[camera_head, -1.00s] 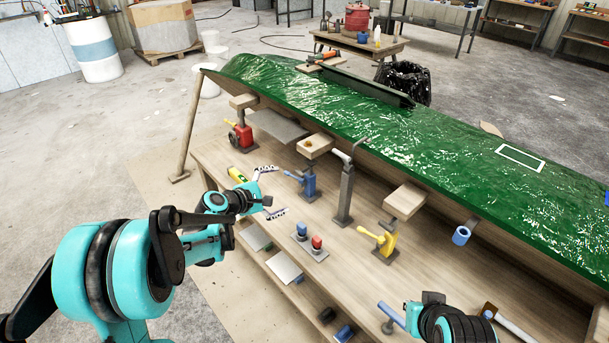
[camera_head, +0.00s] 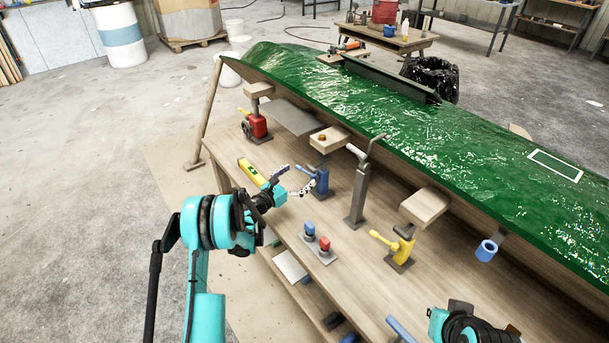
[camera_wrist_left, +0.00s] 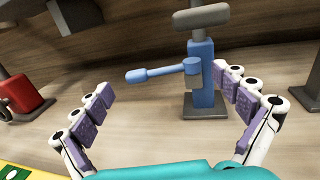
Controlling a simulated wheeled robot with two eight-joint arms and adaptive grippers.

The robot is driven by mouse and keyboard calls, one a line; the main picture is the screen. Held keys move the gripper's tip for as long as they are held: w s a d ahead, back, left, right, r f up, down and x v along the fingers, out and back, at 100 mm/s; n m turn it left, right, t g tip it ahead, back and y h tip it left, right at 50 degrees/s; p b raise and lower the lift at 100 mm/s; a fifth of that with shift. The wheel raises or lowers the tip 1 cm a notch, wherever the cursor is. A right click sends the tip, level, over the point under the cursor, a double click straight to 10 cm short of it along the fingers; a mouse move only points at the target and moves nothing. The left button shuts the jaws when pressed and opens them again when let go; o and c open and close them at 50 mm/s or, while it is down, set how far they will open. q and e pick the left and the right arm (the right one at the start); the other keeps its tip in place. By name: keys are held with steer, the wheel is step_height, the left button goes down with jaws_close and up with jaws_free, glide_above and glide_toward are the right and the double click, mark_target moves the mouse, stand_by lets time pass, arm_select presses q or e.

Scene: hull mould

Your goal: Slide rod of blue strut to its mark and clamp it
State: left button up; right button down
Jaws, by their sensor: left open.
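The blue strut (camera_head: 320,184) stands upright on the bench, left of a tall grey post. In the left wrist view its blue body (camera_wrist_left: 201,85) rises from a grey foot, with a blue lever (camera_wrist_left: 152,74) pointing left. Its grey rod (camera_wrist_left: 202,38) carries a grey pad at the top. I cannot make out a mark on the rod. My left gripper (camera_head: 295,181) is open and empty, just left of the strut. In the left wrist view the fingers (camera_wrist_left: 165,86) are spread, with the lever between and beyond them. The right gripper's fingers do not show.
A red strut (camera_head: 258,125) and a yellow strut (camera_head: 401,248) stand on either side along the bench (camera_head: 340,280). A yellow level (camera_head: 251,171) lies behind my left gripper. The green hull (camera_head: 450,140) overhangs the bench. A tray with blue and red knobs (camera_head: 318,245) lies nearer.

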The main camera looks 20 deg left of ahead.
mark_target(305, 171)
arm_select(q)
steer(key=shift+x, duration=1.25)
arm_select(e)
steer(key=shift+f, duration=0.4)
